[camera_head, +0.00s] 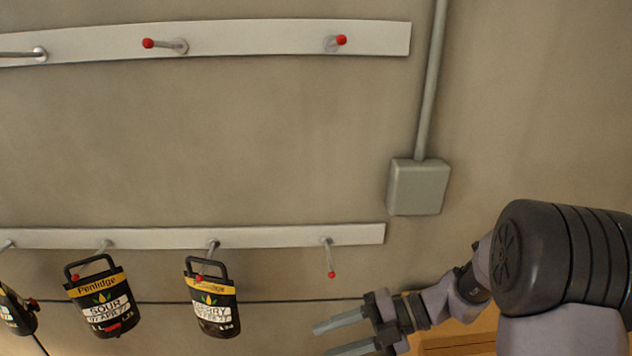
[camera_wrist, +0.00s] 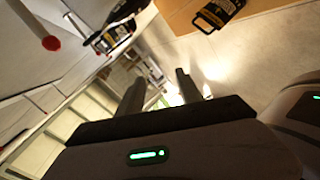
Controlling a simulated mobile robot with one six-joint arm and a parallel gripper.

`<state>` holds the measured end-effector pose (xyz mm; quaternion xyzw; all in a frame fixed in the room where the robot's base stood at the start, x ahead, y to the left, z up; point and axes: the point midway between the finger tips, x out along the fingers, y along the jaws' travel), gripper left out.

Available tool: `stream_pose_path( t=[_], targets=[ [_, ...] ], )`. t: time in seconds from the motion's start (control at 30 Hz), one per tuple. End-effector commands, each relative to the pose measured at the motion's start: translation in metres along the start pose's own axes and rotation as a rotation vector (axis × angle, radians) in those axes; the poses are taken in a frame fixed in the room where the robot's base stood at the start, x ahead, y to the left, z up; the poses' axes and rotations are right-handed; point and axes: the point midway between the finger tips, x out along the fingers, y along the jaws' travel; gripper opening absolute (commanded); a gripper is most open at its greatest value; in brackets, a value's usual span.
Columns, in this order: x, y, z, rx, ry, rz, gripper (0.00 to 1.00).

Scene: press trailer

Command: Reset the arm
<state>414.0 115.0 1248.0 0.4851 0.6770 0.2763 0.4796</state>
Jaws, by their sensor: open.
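My arm (camera_head: 565,255) reaches in from the right in the head view. My gripper (camera_head: 335,338) is at the bottom, right of the middle, with its two fingers apart and pointing left. Nothing shows between the fingers. In the wrist view my gripper (camera_wrist: 160,92) also shows two separate fingers with no object between them. The gripper is below and right of the lower rail's last peg and apart from the hanging items.
The lower rail (camera_head: 300,235) holds black labelled items, such as one (camera_head: 212,303) and another (camera_head: 103,305). Its rightmost peg (camera_head: 329,258) is bare. An upper rail (camera_head: 250,38) has red-tipped pegs. A grey box (camera_head: 418,187) with conduit sits on the wall.

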Motion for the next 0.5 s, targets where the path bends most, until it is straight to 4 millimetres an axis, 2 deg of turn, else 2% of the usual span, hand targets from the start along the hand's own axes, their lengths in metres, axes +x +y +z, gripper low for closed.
stream_pose_path(
  t=[0.03, 0.17, 0.27, 0.3, 0.4, 0.5],
  targets=[
    [0.007, -0.013, -0.007, -0.164, -0.003, -0.066, 0.42],
    [0.015, -0.041, -0.038, -0.731, 0.034, -0.292, 0.42],
    [0.018, -0.08, -0.063, -1.33, 0.142, -0.536, 0.42],
    [0.017, -0.099, -0.071, -1.603, 0.221, -0.653, 0.42],
    [0.009, -0.139, -0.086, -2.219, 0.499, -0.944, 0.42],
    [-0.001, -0.163, -0.092, -2.623, 0.818, -1.18, 0.42]
  ],
)
